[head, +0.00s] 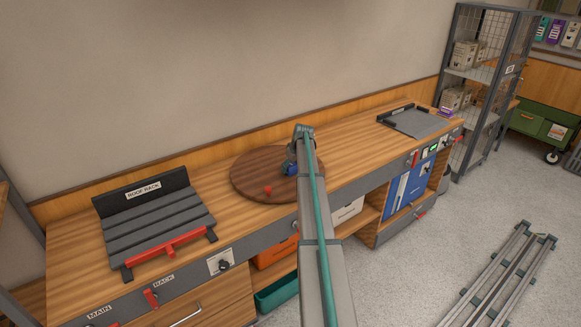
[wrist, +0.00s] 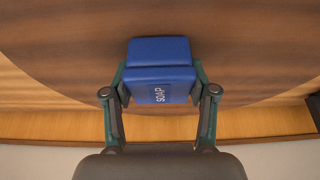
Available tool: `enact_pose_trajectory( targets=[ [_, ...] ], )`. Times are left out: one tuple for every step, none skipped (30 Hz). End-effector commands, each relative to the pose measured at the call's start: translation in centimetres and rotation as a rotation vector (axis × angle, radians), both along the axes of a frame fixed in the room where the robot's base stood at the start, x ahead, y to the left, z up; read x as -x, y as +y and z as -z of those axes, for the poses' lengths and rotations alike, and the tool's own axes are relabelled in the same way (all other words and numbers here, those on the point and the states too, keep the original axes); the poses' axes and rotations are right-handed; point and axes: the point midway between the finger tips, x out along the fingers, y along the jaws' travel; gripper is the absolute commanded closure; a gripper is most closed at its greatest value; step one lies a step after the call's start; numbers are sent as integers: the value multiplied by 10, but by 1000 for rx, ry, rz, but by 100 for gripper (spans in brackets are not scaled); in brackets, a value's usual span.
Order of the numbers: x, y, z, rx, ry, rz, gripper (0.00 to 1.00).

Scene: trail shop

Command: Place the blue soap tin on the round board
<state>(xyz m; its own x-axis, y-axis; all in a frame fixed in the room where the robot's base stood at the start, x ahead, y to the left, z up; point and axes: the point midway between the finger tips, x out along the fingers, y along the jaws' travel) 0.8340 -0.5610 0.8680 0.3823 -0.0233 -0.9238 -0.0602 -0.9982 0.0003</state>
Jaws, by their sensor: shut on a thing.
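The blue soap tin (wrist: 160,73) is between the two fingers of my gripper (wrist: 160,88) in the wrist view, with its SOAP label toward the camera. My gripper is shut on it. In the head view the tin (head: 291,168) shows as a small blue patch beside my gripper (head: 289,165), partly hidden by my arm. The round board (head: 250,180) is a dark brown wooden disc on the bench. The tin is over the board's right part. I cannot tell whether it touches the board.
A small red piece (head: 268,190) is on the board's front part. A roof rack stand (head: 160,220) is at the bench's left. A grey tray (head: 415,121) lies at the far right. The bench top (head: 350,145) between board and tray is clear. A wire shelf (head: 485,80) stands beyond.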

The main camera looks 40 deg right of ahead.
Motion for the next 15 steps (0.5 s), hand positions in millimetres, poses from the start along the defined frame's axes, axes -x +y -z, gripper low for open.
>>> enact_pose_trajectory(
  targets=[
    [0,0,1,0,0,0,38],
    [0,0,1,0,0,0,33],
    [0,0,0,0,0,0,26],
    [0,0,0,0,0,0,21],
    [0,0,0,0,0,0,18],
    [0,0,0,0,0,0,18],
    [0,0,0,0,0,0,18],
    [0,0,0,0,0,0,18],
    [0,0,0,0,0,0,18],
    [0,0,0,0,0,0,18],
    [0,0,0,0,0,0,18],
    [0,0,0,0,0,0,18],
    [0,0,0,0,0,0,18],
    [0,0,0,0,0,0,18],
    [0,0,-2,0,0,0,18]
  ],
)
